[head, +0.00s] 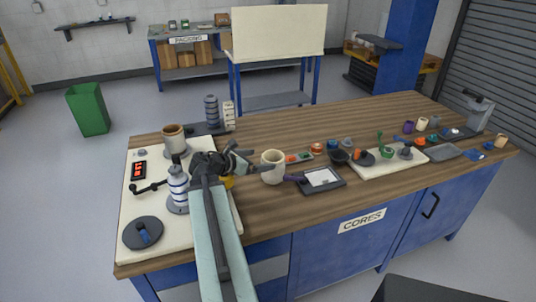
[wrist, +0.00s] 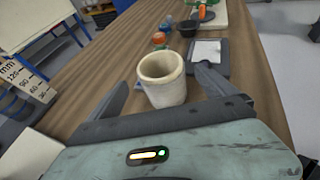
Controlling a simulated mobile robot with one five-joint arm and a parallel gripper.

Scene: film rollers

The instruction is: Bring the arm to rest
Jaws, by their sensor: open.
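My gripper (wrist: 165,98) is open over the wooden bench (head: 262,212). In the wrist view its two fingers are spread to the left and right of a cream cup (wrist: 162,78). I cannot tell from this view whether the cup stands between the fingers or beyond them. In the head view the cup (head: 273,167) stands upright on the bench, just right of my gripper (head: 250,160). My arm reaches up from the bottom of the head view over a pale board.
A dark tray with a white pad (head: 321,180) lies right of the cream cup. Several small parts crowd the bench's right side. Bare wood shows along the front.

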